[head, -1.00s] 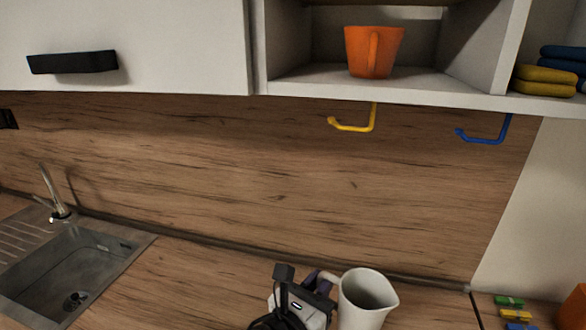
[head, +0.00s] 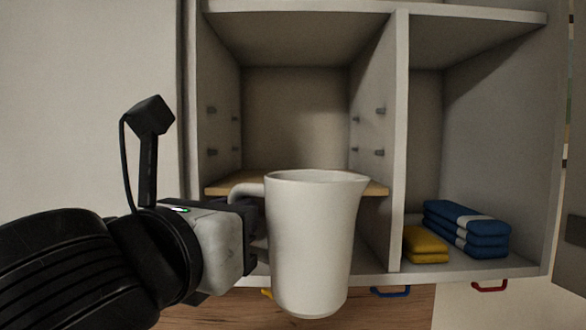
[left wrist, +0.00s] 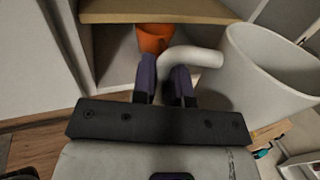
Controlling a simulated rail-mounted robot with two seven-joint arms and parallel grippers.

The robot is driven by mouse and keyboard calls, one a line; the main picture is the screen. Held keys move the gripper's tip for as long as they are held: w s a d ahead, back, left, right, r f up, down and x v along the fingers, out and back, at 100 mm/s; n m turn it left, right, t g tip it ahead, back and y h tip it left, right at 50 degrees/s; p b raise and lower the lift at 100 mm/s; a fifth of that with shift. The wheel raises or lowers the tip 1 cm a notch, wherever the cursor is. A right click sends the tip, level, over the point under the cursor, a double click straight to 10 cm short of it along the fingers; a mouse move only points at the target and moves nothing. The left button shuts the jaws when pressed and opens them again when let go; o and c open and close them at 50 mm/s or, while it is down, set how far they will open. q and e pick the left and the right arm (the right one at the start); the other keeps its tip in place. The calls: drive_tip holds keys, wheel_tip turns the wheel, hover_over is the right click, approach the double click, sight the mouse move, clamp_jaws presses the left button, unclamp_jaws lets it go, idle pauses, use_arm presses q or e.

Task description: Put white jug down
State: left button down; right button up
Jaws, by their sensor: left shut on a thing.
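The white jug (head: 315,245) is upright in the air in front of the open cabinet compartment, its spout to the right. It also shows in the left wrist view (left wrist: 272,75). My left gripper (head: 252,222) comes in from the left and is shut on the jug's handle; in the left wrist view its purple fingers (left wrist: 166,78) close around the handle's end. The wooden shelf (head: 222,188) in the compartment lies partly behind the jug. My right gripper is not in view.
In the left wrist view an orange cup (left wrist: 153,38) stands below the wooden shelf; the jug hides it in the head view. Right of the divider (head: 396,150) lie yellow towels (head: 425,243) and blue towels (head: 467,228). Blue (head: 390,293) and red (head: 489,287) hooks hang underneath. The space above the shelf looks empty.

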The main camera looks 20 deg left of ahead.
use_arm(q)
drive_tip(key=s+d+r+n+y+p, duration=0.1)
drive_tip(key=s+r+p, duration=0.25)
drive_tip(key=r, duration=0.75)
drive_tip(key=s+d+r+y+p, duration=0.1)
drive_tip(key=s+d+r+p, duration=0.2)
drive_tip(key=r, duration=0.7)
drive_tip(key=w+a+f+n+y+p, duration=0.1)
drive_tip(key=w+a+f+n+y, duration=0.2)
drive_tip(key=w+a+f+y, duration=0.15)
drive_tip(key=f+p+x, duration=0.1)
drive_tip(key=p+x, duration=1.1)
drive_tip(key=x, duration=0.6)
drive_tip(key=shift+g+h, duration=0.3)
drive_tip(key=shift+h, duration=0.05)
drive_tip(key=shift+w+a+f+p, duration=0.1)
drive_tip(key=shift+f+p, duration=0.5)
drive_tip(key=shift+f, duration=0.95)
drive_tip(key=shift+w+f+p, duration=0.1)
drive_tip(key=shift+f+p, duration=0.45)
drive_tip(key=shift+f, duration=1.05)
drive_tip(key=shift+w+f+p, duration=0.15)
drive_tip(key=shift+f+p, duration=0.4)
drive_tip(key=shift+f, duration=0.15)
